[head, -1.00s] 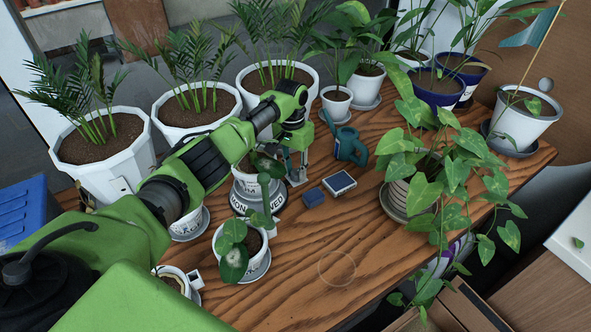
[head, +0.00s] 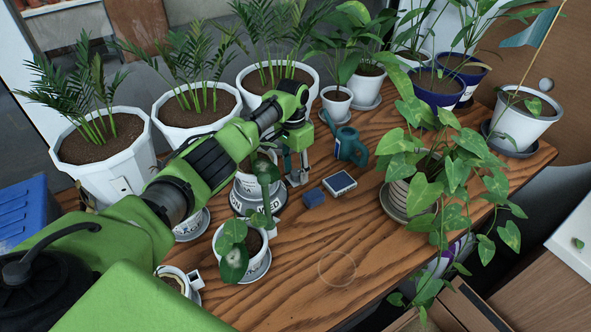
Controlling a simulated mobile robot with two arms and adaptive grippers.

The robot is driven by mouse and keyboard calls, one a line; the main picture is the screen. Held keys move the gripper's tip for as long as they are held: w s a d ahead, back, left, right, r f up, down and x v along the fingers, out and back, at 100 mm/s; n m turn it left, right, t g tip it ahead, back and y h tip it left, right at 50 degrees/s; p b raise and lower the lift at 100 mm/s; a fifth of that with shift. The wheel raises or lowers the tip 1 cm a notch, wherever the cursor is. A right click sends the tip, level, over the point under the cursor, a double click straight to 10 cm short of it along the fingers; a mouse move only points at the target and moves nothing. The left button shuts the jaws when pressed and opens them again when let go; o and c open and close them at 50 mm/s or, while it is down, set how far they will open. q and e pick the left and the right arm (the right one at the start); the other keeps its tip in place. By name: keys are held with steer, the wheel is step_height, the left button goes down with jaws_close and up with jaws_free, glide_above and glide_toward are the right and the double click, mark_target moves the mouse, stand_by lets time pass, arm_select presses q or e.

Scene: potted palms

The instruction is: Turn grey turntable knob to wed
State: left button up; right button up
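A grey turntable (head: 280,203) with white day lettering on its rim stands on the wooden table. A white pot (head: 246,186) with a leafy plant stands on it. The lettering at the front is small and only partly legible. My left gripper (head: 297,179) points down at the right edge of the turntable, close to its rim. The knob cannot be made out; the gripper may be hiding it. Whether the fingers are closed on anything is unclear. My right gripper is not in view.
A blue block (head: 314,197) and a small dark-topped tray (head: 340,184) lie to the right. A teal watering can (head: 350,146) stands behind them. A small potted plant (head: 255,262) stands in front. The front middle of the table (head: 320,250) is clear.

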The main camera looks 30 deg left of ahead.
mark_target(294, 171)
arm_select(q)
step_height(294, 171, up, 12)
steer(key=shift+w+a, duration=0.15)
steer(key=shift+a, duration=0.15)
stand_by(0.3)
stand_by(0.4)
